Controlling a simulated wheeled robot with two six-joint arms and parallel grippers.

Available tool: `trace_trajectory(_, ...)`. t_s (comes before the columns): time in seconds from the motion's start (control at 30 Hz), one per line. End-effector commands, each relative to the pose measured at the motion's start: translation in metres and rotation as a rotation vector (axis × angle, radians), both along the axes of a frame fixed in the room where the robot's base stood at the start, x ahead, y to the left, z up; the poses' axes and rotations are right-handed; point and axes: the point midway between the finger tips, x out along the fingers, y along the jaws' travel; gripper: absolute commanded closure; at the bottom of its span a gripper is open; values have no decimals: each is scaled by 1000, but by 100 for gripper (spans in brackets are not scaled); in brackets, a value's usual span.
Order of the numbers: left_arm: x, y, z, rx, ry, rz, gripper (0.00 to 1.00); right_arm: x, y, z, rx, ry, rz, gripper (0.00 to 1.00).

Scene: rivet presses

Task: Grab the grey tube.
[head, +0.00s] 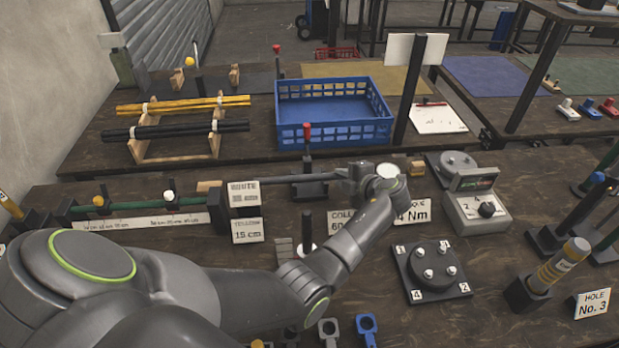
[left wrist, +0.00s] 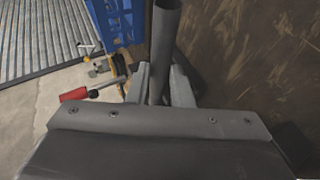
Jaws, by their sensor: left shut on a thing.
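The grey tube (head: 283,179) lies level in the head view, running left from my left gripper (head: 348,173) past a red-handled clamp. My left gripper is shut on the tube near its right end. My right gripper does not show in either view.
A red-handled clamp (head: 307,160) stands at the tube. A blue crate (head: 335,133) and a rack of yellow and black rods (head: 180,145) are behind. A grey dial box (head: 477,207) and a round bolted plate (head: 431,270) are to the right.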

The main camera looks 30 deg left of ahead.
Motion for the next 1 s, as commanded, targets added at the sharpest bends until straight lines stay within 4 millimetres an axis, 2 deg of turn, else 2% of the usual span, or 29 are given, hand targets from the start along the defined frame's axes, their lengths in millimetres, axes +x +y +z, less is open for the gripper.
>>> trace_trajectory(0.13,0,0,0,1,1,0,100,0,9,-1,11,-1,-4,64)
trace_trajectory(0.3,0,0,1,0,0,1,100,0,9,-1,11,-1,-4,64)
trace_trajectory(0.43,0,0,10,0,-2,1,100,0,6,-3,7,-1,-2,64)
trace_trajectory(0.57,0,0,29,-2,-5,0,100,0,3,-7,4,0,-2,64)
trace_trajectory(0.8,0,0,75,-1,-6,2,100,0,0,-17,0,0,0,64)
trace_trajectory(1.0,0,2,97,0,-2,3,100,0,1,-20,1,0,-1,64)
